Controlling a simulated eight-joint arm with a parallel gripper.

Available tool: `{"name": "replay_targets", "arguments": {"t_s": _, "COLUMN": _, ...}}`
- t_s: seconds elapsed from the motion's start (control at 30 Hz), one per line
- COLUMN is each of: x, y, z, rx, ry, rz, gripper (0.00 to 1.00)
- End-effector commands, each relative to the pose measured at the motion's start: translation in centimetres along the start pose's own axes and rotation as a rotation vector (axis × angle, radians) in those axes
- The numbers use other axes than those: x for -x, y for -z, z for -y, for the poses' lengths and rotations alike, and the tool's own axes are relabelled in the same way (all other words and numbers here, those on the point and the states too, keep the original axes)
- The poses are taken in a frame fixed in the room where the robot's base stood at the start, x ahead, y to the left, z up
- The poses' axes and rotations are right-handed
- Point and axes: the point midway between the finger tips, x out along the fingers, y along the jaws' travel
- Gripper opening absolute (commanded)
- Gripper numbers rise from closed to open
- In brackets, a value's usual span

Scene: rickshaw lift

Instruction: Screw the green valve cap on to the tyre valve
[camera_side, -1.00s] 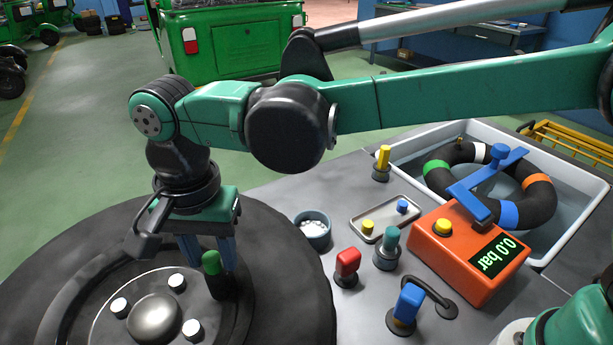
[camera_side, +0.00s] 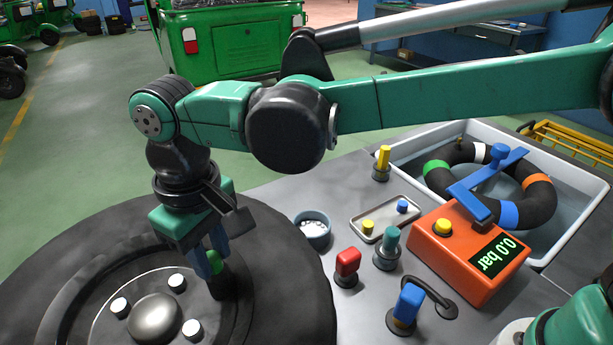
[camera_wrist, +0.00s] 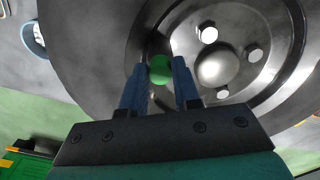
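The green valve cap (camera_side: 214,262) is upright on top of the dark tyre valve (camera_side: 217,287), which stands beside the wheel hub. My gripper (camera_side: 209,262) points down over it. In the wrist view the cap (camera_wrist: 160,70) fills the gap between the two blue fingertips of my gripper (camera_wrist: 160,72), one on each side, so the fingers look shut on it. How far the cap is threaded on is hidden. The tyre (camera_side: 285,270) lies flat around the metal rim (camera_side: 85,300).
On the grey bench to the right are a blue-grey cup (camera_side: 312,232), a small tray (camera_side: 360,222), a red knob (camera_side: 347,262), a blue knob (camera_side: 407,302) and an orange gauge box (camera_side: 450,265) reading 0.0 bar. A white water basin (camera_side: 560,245) holds a striped tube (camera_side: 540,205).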

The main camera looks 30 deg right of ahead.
Motion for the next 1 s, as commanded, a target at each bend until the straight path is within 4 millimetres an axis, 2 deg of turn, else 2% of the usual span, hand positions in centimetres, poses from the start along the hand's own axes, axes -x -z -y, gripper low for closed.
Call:
{"name": "replay_targets", "arguments": {"t_s": 0.3, "x": -0.01, "y": 0.01, "z": -0.03, "rx": -0.043, "ry": -0.001, "rz": 0.0, "gripper": 0.0}}
{"name": "replay_targets", "arguments": {"t_s": 0.37, "x": -0.01, "y": 0.01, "z": -0.03, "rx": -0.119, "ry": -0.001, "rz": 0.0, "gripper": 0.0}}
{"name": "replay_targets", "arguments": {"t_s": 0.77, "x": -0.09, "y": -0.01, "z": -0.07, "rx": -0.882, "ry": -0.004, "rz": 0.001, "gripper": 0.0}}
{"name": "replay_targets", "arguments": {"t_s": 0.9, "x": -0.09, "y": -0.01, "z": -0.11, "rx": -0.865, "ry": -0.005, "rz": 0.001, "gripper": 0.0}}
{"name": "replay_targets", "arguments": {"t_s": 0.93, "x": -0.09, "y": -0.02, "z": -0.12, "rx": -0.864, "ry": -0.005, "rz": 0.001, "gripper": 0.31}}
{"name": "replay_targets", "arguments": {"t_s": 0.97, "x": -0.09, "y": -0.02, "z": -0.12, "rx": -0.864, "ry": -0.005, "rz": 0.001, "gripper": 0.39}}
{"name": "replay_targets", "arguments": {"t_s": 1.0, "x": -0.08, "y": -0.02, "z": -0.11, "rx": -0.864, "ry": -0.005, "rz": 0.001, "gripper": 0.39}}
